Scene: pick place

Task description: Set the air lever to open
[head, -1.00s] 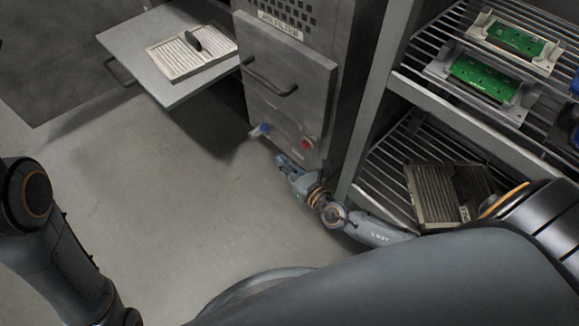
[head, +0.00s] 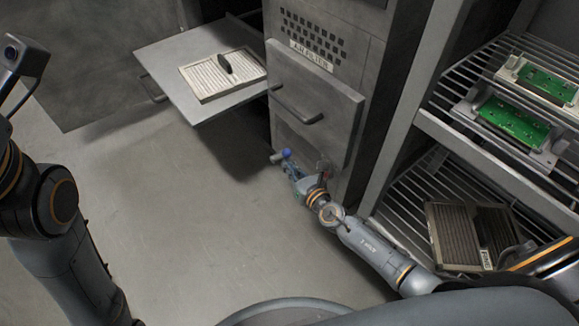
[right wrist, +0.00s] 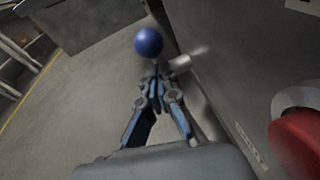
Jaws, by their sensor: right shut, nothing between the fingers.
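The air lever's blue ball knob (head: 287,153) sits low on the front of the grey cabinet, beside a short grey stub (head: 277,158). In the right wrist view, the blue knob (right wrist: 148,42) is just beyond my right gripper's fingertips (right wrist: 157,76), with a grey pivot (right wrist: 186,62) to its right on the cabinet face. In the head view my right gripper (head: 290,169) is just below the knob. Its fingers are shut and empty. I cannot tell whether they touch the lever. My left gripper is out of view; only its arm shows at the left.
A red knob (right wrist: 300,140) sticks out of the cabinet near my right wrist. Above the lever is a panel with a bar handle (head: 298,108). A table (head: 190,98) with a pleated filter (head: 215,84) stands left, a wire rack (head: 470,130) right. The floor in front is clear.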

